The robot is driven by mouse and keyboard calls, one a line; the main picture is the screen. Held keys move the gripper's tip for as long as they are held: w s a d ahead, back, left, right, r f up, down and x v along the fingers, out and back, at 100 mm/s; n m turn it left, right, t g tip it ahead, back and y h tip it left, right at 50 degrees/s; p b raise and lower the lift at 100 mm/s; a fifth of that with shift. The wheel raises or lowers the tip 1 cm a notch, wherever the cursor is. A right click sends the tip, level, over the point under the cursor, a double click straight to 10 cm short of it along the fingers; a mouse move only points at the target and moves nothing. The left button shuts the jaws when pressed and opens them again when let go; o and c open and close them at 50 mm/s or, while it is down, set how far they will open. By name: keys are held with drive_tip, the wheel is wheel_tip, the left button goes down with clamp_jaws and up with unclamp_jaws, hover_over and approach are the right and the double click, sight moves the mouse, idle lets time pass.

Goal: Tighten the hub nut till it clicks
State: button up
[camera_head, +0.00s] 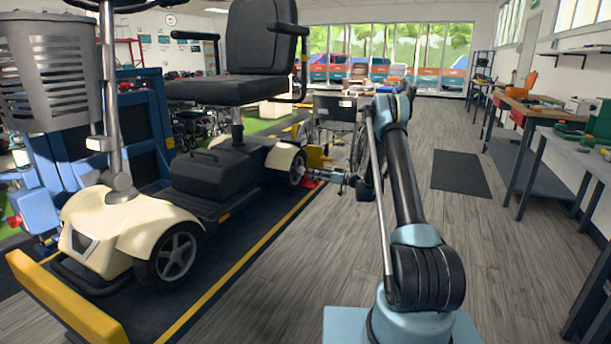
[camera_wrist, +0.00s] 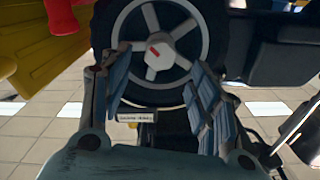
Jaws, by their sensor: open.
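A cream and black mobility scooter (camera_head: 130,225) stands on a dark, yellow-edged platform. My gripper (camera_head: 325,177) is beside its rear wheel (camera_head: 297,168), small in the head view. In the wrist view the wheel (camera_wrist: 207,38) has a black tyre and grey spokes. The hub nut (camera_wrist: 160,60) is at its centre, grey with a red mark. My gripper (camera_wrist: 161,62) is open, its ribbed fingers to the left and right of the nut. Nothing is between them but the view of the wheel. I cannot tell the gap in depth to the nut.
A red piece (camera_head: 309,183) lies by the rear wheel; a red part (camera_wrist: 62,16) and yellow part show at the wrist view's upper left. A wheelchair (camera_head: 342,122) stands behind my arm. Benches (camera_head: 580,150) line the right wall.

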sight(303, 171)
drive_tip(key=shift+x, duration=3.15)
drive_tip(key=shift+c, duration=0.6)
drive_tip(key=c, duration=0.9)
